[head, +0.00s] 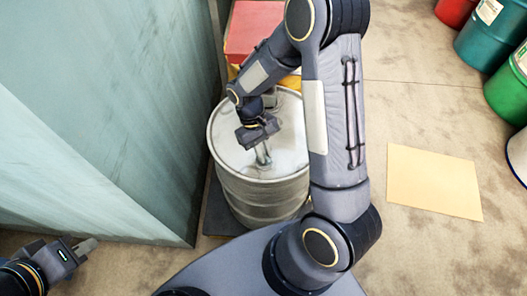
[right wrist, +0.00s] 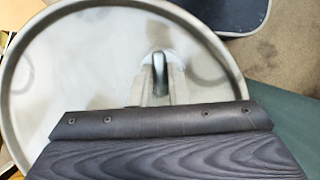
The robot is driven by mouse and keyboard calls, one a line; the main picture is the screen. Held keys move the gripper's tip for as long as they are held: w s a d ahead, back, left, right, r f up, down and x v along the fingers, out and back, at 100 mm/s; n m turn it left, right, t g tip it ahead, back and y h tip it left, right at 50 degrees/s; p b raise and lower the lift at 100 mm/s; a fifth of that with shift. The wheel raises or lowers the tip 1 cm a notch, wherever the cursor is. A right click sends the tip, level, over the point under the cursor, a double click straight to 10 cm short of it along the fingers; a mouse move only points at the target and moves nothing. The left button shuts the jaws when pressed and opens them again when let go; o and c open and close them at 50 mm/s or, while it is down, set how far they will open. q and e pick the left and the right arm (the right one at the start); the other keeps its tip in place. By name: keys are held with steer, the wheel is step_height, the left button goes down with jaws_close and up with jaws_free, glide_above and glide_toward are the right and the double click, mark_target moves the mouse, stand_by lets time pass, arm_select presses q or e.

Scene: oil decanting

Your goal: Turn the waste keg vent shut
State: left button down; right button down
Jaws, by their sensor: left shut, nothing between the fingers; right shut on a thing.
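The waste keg (head: 258,190) is a pale metal drum standing left of centre in the head view. Its round lid (right wrist: 85,60) fills most of the right wrist view. My right gripper (head: 263,160) reaches down onto the lid and is shut on the vent. In the right wrist view the vent (right wrist: 158,64) shows as a small dark upright piece between the fingertips; its lower part is hidden, and I cannot tell its turn angle. My left gripper (head: 88,245) is shut and empty at the lower left, well apart from the keg.
A large grey-green wall or panel (head: 100,120) stands close on the keg's left. A red box (head: 250,30) is behind the keg. Teal (head: 485,40) and green (head: 508,92) drums stand at the far right. A flat yellow sheet (head: 435,180) lies on the otherwise open floor at right.

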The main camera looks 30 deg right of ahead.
steer(key=m+y, duration=0.1)
steer(key=m, duration=0.2)
steer(key=shift+d+m, duration=0.15)
steer(key=shift+m, duration=0.15)
steer(key=shift+d+m+t+y, duration=0.15)
steer(key=shift+m+y, duration=0.3)
steer(key=shift+m, duration=0.55)
steer(key=shift+a+m+t+y, duration=0.1)
steer(key=shift+m+t+y, duration=0.25)
steer(key=shift+m, duration=0.65)
steer(key=c, duration=1.4)
jaws_free()
steer(key=v, duration=0.7)
steer(key=shift+w+d+r, duration=0.15)
steer(key=shift+d+r, duration=0.1)
steer(key=shift+r, duration=0.05)
steer(key=shift+r, duration=0.1)
